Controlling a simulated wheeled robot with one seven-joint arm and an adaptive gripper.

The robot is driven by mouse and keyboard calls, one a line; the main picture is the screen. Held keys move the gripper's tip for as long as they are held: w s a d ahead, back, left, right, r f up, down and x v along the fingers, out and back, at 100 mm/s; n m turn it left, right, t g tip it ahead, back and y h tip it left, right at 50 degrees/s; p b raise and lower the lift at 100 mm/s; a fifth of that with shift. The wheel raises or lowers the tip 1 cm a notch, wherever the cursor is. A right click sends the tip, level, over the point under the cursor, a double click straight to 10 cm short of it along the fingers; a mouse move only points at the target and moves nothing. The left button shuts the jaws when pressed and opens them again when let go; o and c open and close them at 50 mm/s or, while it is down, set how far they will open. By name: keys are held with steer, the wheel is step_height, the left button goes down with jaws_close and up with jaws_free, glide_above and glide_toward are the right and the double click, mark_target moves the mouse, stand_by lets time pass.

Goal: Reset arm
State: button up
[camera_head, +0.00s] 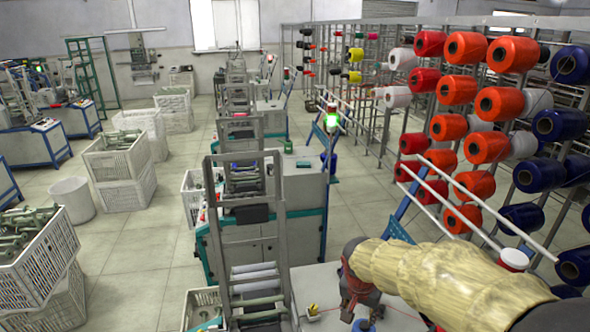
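My arm, in a tan wrinkled cover, reaches in from the lower right. My gripper (362,312) hangs down from its end, dark with reddish parts, above a light machine top at the bottom edge. A small blue part (363,325) shows right below the gripper, cut off by the frame. I cannot tell whether the gripper touches it or whether its fingers are open or shut.
A winding machine (262,215) with an upright metal frame stands left of my arm. A rack of red and blue yarn cones (478,140) fills the right. White crates (40,255) and a white bin (73,199) stand at left. An open floor aisle (150,245) lies between.

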steer(key=s+r+n+t+b, duration=0.1)
steer(key=s+r+n+b, duration=0.1)
steer(key=s, duration=0.5)
steer(key=s+d+r+n+t+y+b, duration=0.1)
steer(key=s+r+n+b, duration=0.1)
steer(key=s+b, duration=0.2)
steer(key=s+r+n+t+b, duration=0.1)
steer(key=s+b, duration=0.3)
steer(key=s, duration=0.7)
steer(key=shift+d+r+n+y, duration=0.3)
steer(key=shift+d+r+n, duration=0.05)
steer(key=shift+r+n, duration=0.05)
stand_by(0.8)
